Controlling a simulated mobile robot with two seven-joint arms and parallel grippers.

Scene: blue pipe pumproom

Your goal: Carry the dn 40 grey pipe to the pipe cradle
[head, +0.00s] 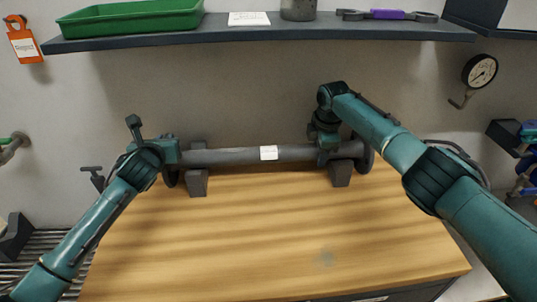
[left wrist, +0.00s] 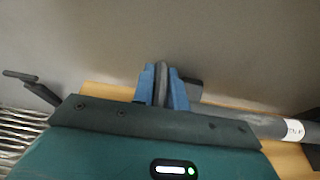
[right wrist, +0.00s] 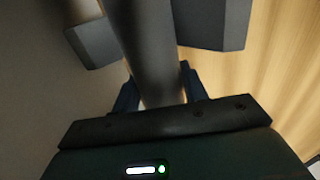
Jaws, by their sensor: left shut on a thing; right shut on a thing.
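The grey pipe (head: 235,156), with a white label and a dark flange at each end, lies level across the back of the wooden bench. It runs between the prongs of the pipe cradle's two dark blocks, left (head: 197,184) and right (head: 340,174). I cannot tell whether it touches them. My left gripper (head: 177,157) is at the left end; its blue fingers (left wrist: 163,88) are shut on the flange rim. My right gripper (head: 326,146) is shut around the pipe near the right block; its fingers straddle the pipe (right wrist: 150,60) in the right wrist view. The fingertips are partly hidden.
The wooden bench top (head: 300,235) is clear in front of the pipe. A dark shelf (head: 270,34) above holds a green tray (head: 130,18), a grey cup (head: 298,10) and a purple-handled wrench (head: 387,14). A pressure gauge (head: 480,71) is on the wall at right.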

